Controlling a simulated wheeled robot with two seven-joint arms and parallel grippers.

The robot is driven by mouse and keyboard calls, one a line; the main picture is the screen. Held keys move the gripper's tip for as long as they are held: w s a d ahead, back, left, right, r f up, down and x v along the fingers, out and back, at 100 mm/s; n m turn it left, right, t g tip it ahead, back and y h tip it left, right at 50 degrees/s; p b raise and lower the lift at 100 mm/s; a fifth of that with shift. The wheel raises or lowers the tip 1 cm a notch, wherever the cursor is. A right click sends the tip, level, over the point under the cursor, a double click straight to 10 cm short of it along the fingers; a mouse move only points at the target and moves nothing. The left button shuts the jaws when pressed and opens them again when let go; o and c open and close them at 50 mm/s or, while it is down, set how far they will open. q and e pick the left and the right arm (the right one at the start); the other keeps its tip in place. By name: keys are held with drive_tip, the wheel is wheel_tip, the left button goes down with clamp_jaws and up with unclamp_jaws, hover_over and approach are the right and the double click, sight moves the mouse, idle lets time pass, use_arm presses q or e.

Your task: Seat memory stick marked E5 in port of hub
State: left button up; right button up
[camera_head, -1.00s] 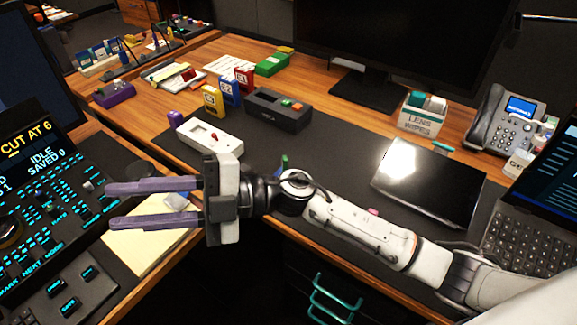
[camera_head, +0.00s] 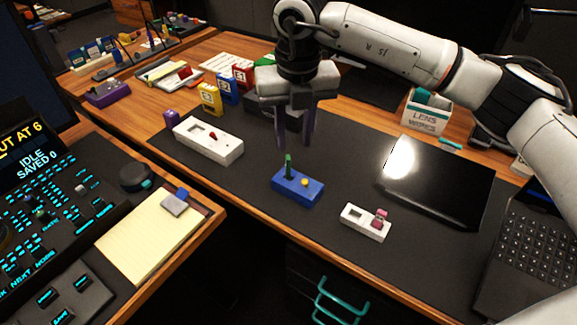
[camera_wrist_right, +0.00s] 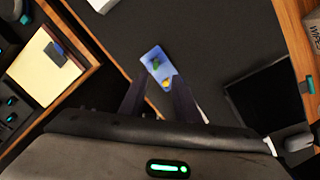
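My right gripper (camera_head: 296,142) points down, open and empty, above and behind a small blue box (camera_head: 300,189). A green upright piece (camera_head: 288,167) and a yellow knob stand on the box. In the right wrist view the blue box (camera_wrist_right: 156,65) lies just beyond the gap between my fingers (camera_wrist_right: 158,98). A grey stick-like piece with a blue end (camera_head: 175,203) lies on the notepad. I cannot read E5 on anything, so I cannot tell which piece is the marked stick or which box is the hub. My left gripper is not in view.
A black tablet (camera_head: 437,180) and laptop are at right. A dark box behind my gripper is partly hidden.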

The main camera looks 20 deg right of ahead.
sight(288, 157)
drive_tip(key=f, duration=0.2)
drive_tip(key=w+f, duration=0.1)
drive_tip(key=f, duration=0.4)
drive_tip(key=shift+w+a+f+p, duration=0.3)
drive_tip(key=shift+w+a+f, duration=0.05)
drive_tip(key=shift+f, duration=0.05)
clamp_jaws()
